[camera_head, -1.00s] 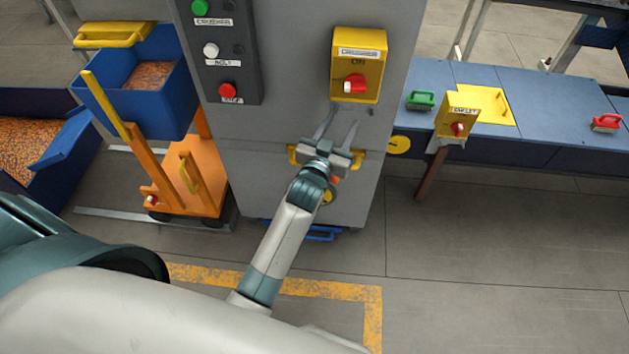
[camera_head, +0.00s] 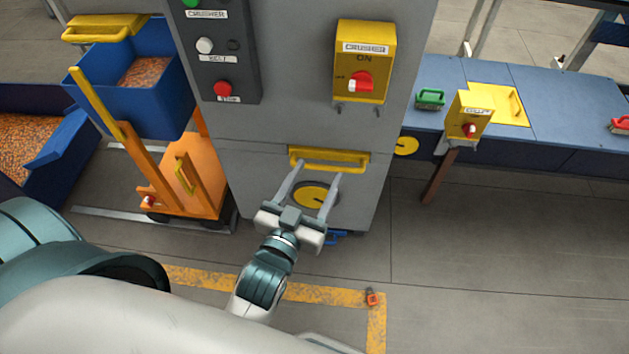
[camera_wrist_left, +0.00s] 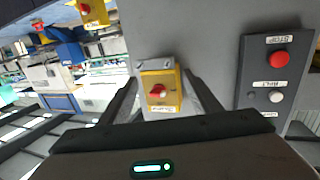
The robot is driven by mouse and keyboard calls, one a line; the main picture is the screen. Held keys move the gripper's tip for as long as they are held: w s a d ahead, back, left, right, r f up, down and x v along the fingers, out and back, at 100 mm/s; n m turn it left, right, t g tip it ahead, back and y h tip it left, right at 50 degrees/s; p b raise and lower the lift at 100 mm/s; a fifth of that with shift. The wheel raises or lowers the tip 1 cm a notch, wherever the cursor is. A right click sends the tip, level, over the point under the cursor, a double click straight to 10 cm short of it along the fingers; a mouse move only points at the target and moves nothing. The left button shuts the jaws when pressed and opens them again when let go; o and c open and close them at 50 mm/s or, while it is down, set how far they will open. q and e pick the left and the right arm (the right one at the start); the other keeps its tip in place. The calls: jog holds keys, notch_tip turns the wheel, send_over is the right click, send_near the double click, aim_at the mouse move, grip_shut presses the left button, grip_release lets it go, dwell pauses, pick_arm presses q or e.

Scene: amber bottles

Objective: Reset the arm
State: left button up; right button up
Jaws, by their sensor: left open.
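My left gripper (camera_head: 318,174) is open and empty in the head view, in front of the grey cabinet (camera_head: 290,125). Its fingertips overlap the yellow bar handle (camera_head: 328,160) in the picture; I cannot tell whether they touch it. A round yellow disc (camera_head: 313,196) shows between the fingers. Above is the yellow switch box (camera_head: 377,50) with a red knob (camera_head: 362,82). In the left wrist view the fingers (camera_wrist_left: 163,95) stand wide apart, with the yellow box (camera_wrist_left: 160,80) seen between them. My right gripper is not in view.
A dark button panel (camera_head: 232,60) is on the cabinet's left. An orange cart (camera_head: 180,190) with a blue bin (camera_head: 165,110) stands left. Floor at front right is clear.

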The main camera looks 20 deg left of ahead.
pick_arm(q)
jog(key=shift+s, duration=0.2)
dwell(0.3)
jog(key=shift+f, duration=0.1)
jog(key=s+d+f+m+g+h, duration=0.1)
jog(key=d+f+g, duration=0.1)
jog(key=f, duration=0.9)
jog(key=s+d+f+g, duration=0.1)
jog(key=s+f+g, duration=0.1)
jog(key=f, duration=0.9)
jog(key=s+d+f+m+g+h, duration=0.1)
jog(key=d+f+g, duration=0.1)
jog(key=f, duration=1)
jog(key=s+a+f+g, duration=0.3)
jog(key=s+f, duration=0.6)
jog(key=f, duration=0.3)
jog(key=s+a+f+g, duration=0.3)
jog(key=s+a+f, duration=0.1)
jog(key=s+f, duration=0.6)
jog(key=shift+s+a+f+m+y, duration=0.3)
jog(key=shift+a+f, duration=0.1)
jog(key=shift+f, duration=0.5)
